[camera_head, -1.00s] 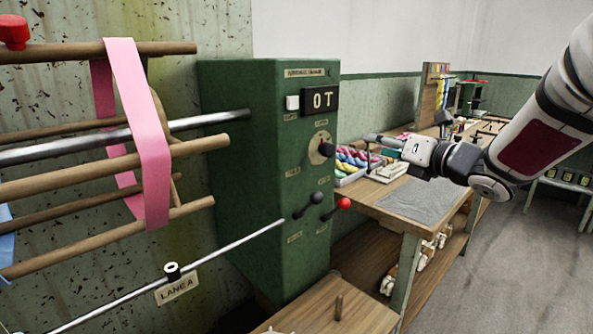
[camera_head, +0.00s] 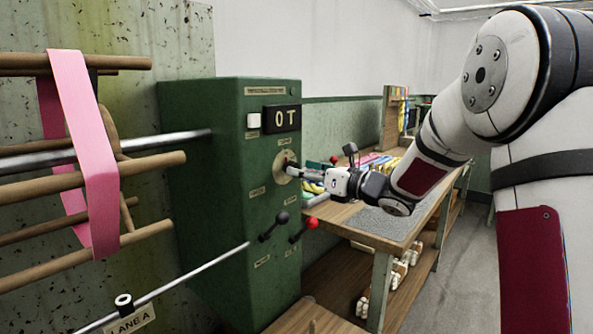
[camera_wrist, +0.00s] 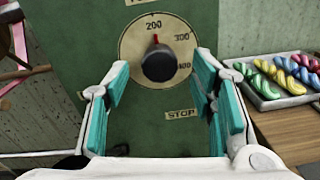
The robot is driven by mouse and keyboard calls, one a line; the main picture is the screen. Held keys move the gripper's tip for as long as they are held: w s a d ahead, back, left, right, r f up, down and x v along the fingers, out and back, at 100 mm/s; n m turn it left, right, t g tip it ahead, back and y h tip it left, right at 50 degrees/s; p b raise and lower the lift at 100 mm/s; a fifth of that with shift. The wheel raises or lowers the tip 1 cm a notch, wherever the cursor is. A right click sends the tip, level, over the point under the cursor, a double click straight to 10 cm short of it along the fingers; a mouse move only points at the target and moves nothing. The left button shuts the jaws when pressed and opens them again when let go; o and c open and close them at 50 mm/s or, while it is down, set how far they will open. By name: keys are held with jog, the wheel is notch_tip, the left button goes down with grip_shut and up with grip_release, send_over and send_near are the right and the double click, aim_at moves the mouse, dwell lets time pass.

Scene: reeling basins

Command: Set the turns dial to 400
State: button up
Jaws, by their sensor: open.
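The turns dial is a black knob (camera_wrist: 158,63) on a round cream plate (camera_wrist: 130,45) marked 200, 300 and 400. In the wrist view its red pointer (camera_wrist: 155,39) stands at 200. In the head view the dial plate (camera_head: 281,168) is on the green machine (camera_head: 228,200), partly hidden by my gripper. My gripper (camera_wrist: 160,92) is open, with its teal finger pads (camera_wrist: 228,95) to either side below the knob and nothing between them. In the head view my gripper (camera_head: 294,170) is close to the dial from the right. I cannot tell whether it touches.
Above the dial are a white button (camera_head: 254,121) and a display (camera_head: 282,118) reading 0T. Below it, a black-knobbed lever (camera_head: 281,218) and a red-knobbed lever (camera_head: 311,223) stick out. A tray of coloured skeins (camera_wrist: 270,98) lies on the bench to the right.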

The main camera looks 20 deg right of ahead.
jog(key=shift+x, duration=1.45)
jog(key=c, duration=1.1)
jog(key=shift+c, duration=0.2)
jog(key=m+p, duration=0.4)
jog(key=m, duration=0.7)
jog(key=m+g+p, duration=0.1)
jog(key=m+p, duration=0.2)
jog(key=m, duration=0.9)
jog(key=shift+d+f+y+p, duration=0.1)
jog(key=shift+f+y+p, duration=0.05)
jog(key=shift+y+p, duration=0.2)
jog(key=shift+m, duration=0.3)
